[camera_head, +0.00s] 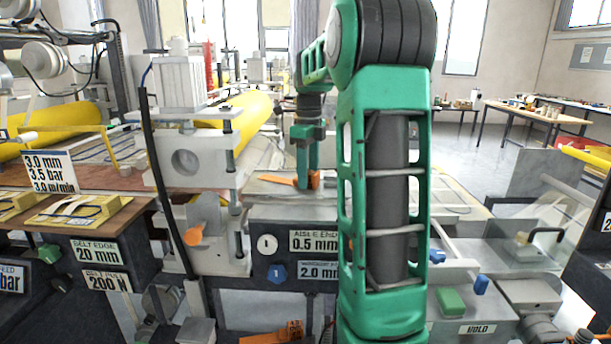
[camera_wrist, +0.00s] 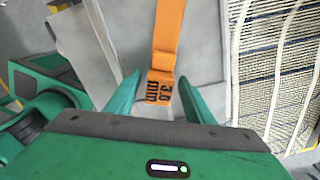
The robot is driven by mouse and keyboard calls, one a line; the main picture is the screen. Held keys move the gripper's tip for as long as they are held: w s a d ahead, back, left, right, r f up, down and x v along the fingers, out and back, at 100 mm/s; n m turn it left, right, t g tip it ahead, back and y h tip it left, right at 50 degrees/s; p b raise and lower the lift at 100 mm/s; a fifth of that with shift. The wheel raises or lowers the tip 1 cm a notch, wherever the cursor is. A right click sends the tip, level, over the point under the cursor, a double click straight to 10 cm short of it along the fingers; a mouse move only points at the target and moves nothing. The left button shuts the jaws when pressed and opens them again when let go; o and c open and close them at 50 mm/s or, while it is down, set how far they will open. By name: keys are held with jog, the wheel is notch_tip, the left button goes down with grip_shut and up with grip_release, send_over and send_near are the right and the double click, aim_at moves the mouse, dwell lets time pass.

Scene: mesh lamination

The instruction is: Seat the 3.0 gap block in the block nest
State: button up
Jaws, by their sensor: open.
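The orange piece marked 3.0 mm (camera_wrist: 162,90) lies between the two green fingers of my gripper (camera_wrist: 159,79) in the wrist view. Its orange strip runs away toward the top of that view. The fingers stand apart, with a visible gap on each side of it. In the head view my gripper (camera_head: 307,182) points down over a grey surface, with orange showing beside its fingertips (camera_head: 315,179) and an orange strip (camera_head: 276,180) to the left. I cannot make out the block nest; whether the piece sits in a recess is unclear.
A press frame with a white cylinder (camera_head: 180,82) stands just left of my gripper. A grey housing labelled 0.5 mm (camera_head: 314,241) is below it. Another orange tag (camera_head: 275,335) is at the bottom. A green block (camera_head: 451,301) lies right of my arm, near a HOLD label (camera_head: 477,329).

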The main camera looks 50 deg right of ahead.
notch_tip(320, 180, up, 12)
dwell(0.6)
jog(key=s+a+f+n, duration=0.3)
jog(key=s+n, duration=0.1)
jog(key=s+a+f+n, duration=0.3)
jog(key=s+a+n, duration=0.1)
jog(key=s+a+f+n, duration=0.3)
jog(key=s+f+n, duration=0.1)
jog(key=n, duration=0.1)
jog(key=shift+s+a, duration=0.1)
jog(key=shift+a, duration=0.1)
jog(key=s+a+f+n, duration=0.9)
jog(key=s+f+n, duration=0.3)
jog(key=s+f, duration=0.1)
jog(key=shift+s+f+n, duration=0.15)
jog(key=shift+f+n, duration=0.1)
jog(key=shift+n, duration=0.15)
